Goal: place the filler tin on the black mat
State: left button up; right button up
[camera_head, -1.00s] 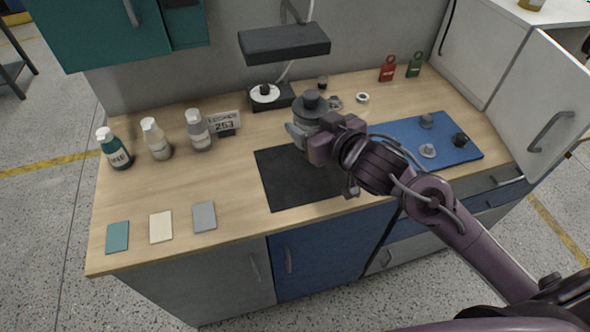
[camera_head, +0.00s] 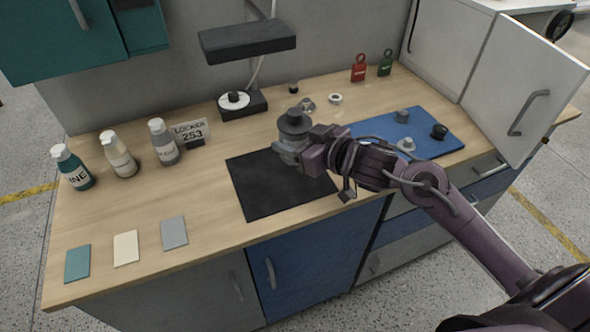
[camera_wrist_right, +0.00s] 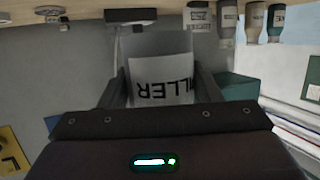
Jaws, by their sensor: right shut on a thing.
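The filler tin (camera_head: 291,146) is a grey can with a dark knobbed lid, upright at the back right part of the black mat (camera_head: 262,196) in the head view. My right gripper (camera_head: 300,155) is shut on it from the right side. In the right wrist view the tin (camera_wrist_right: 162,88) sits between the two fingers, its label reading "ILLER" upside down. The tin's base is partly hidden by the gripper, so I cannot tell whether it touches the mat. My left gripper is not in view.
Three bottles (camera_head: 119,157) and a locker sign (camera_head: 190,132) stand at the back left. Three colour cards (camera_head: 126,248) lie at the front left. A dark shelf (camera_head: 247,42) overhangs the back. A cabinet door (camera_head: 530,80) stands open.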

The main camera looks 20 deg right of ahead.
notch_tip(320, 180, down, 8)
jog(key=shift+r+b, duration=0.2)
jog(key=shift+b, duration=0.15)
jog(key=shift+f, duration=0.15)
jog(key=o, duration=1.3)
jog(key=v, duration=1.2)
jog(key=shift+a, duration=0.1)
